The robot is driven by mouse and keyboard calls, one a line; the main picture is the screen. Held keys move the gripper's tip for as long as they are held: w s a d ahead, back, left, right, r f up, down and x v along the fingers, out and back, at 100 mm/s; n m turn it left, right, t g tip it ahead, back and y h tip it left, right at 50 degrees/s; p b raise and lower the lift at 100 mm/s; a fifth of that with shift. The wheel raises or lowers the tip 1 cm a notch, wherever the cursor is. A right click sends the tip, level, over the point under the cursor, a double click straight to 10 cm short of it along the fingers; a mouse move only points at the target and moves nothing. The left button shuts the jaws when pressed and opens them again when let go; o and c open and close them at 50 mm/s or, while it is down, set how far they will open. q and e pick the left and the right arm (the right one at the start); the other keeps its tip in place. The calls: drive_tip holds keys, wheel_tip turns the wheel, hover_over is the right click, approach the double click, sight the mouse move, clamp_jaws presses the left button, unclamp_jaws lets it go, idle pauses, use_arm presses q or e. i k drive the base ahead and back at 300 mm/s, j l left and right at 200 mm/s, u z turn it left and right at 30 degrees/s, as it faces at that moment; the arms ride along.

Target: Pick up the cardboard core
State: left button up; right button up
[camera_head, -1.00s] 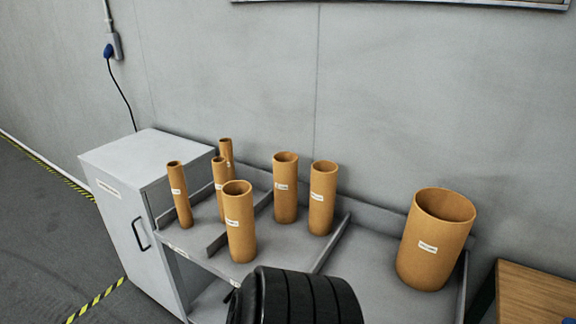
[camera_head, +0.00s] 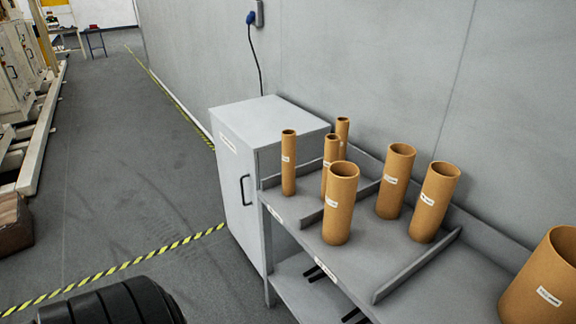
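Several brown cardboard cores stand upright on the grey upper shelf (camera_head: 385,262) in the head view. Three slim ones, a front-left core (camera_head: 289,165), a middle core (camera_head: 330,160) and a back core (camera_head: 342,130), are at the left end. A thicker core (camera_head: 340,205) stands at the front. Two medium cores, a left one (camera_head: 395,182) and a right one (camera_head: 432,203), stand behind it to the right. A very wide core (camera_head: 545,285) is cut off at the right edge. All bear white labels. I cannot clearly make out either gripper.
A grey cabinet (camera_head: 240,185) adjoins the shelf's left end. Low dividers (camera_head: 415,268) split the shelf. Small black bars (camera_head: 326,270) show below its front edge; their nature is unclear. A black ribbed form (camera_head: 115,305) fills the bottom left. Open floor (camera_head: 140,190) lies left.

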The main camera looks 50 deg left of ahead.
sight(343, 176)
drive_tip(key=l+u, duration=0.15)
drive_tip(key=u, duration=1.05)
